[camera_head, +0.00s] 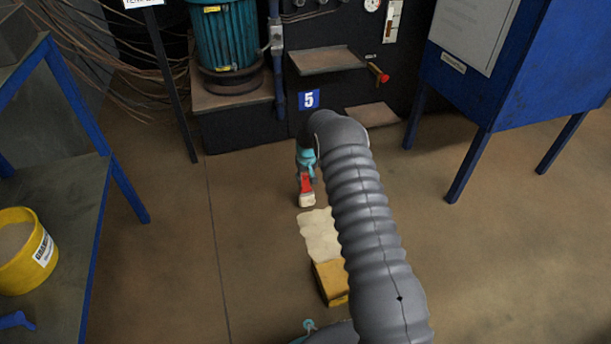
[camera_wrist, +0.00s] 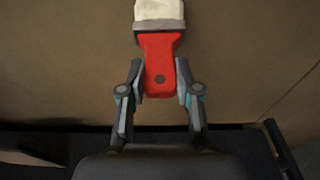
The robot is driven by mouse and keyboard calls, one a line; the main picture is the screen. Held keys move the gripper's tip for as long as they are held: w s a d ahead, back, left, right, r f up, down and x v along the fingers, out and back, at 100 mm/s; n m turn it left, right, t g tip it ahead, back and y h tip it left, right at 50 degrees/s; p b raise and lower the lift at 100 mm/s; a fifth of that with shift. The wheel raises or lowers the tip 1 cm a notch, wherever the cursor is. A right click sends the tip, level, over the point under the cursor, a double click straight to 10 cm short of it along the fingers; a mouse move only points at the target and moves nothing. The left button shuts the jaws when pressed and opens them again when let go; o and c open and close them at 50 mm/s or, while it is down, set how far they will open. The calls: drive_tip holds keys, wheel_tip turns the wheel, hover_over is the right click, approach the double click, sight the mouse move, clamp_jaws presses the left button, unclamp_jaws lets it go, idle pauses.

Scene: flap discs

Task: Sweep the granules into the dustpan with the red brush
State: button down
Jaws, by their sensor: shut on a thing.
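The red brush (camera_head: 306,183), with pale bristles pointing down the picture, is held in my gripper (camera_head: 306,165). In the wrist view the brush (camera_wrist: 158,50) sits between both fingers of my gripper (camera_wrist: 160,78), which are shut on its red handle. The cream patch of granules (camera_head: 318,235) lies on the floor just below the bristles in the head view, with a small gap between them. The yellow dustpan (camera_head: 327,280) stands at the near end of the granules. My arm hides the right side of both. I cannot tell whether the bristles touch the floor.
A blue-legged table (camera_head: 75,215) with a yellow bucket (camera_head: 22,252) on it stands at left. A dark machine stand (camera_head: 240,130) is behind the brush. A blue cabinet (camera_head: 535,75) on legs is at right. Open floor lies on both sides of the granules.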

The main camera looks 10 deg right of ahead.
drive_tip(key=shift+f, duration=0.65)
idle(0.5)
drive_tip(key=shift+s+d+r+p, duration=0.1)
drive_tip(key=shift+s+p, duration=0.2)
drive_tip(key=shift+s, duration=0.25)
drive_tip(key=shift+s+d+r+p, duration=0.1)
drive_tip(key=shift+s+p, duration=0.2)
drive_tip(key=shift+s, duration=0.2)
drive_tip(key=s+d, duration=0.2)
drive_tip(key=s, duration=0.8)
drive_tip(key=s+d, duration=0.2)
drive_tip(key=s, duration=0.8)
drive_tip(key=shift+s+f, duration=0.2)
drive_tip(key=shift+f, duration=0.15)
idle(0.6)
drive_tip(key=shift+p, duration=0.3)
drive_tip(key=shift+w+r+p, duration=0.1)
drive_tip(key=shift+r+p, duration=1.5)
drive_tip(key=shift+r, duration=0.9)
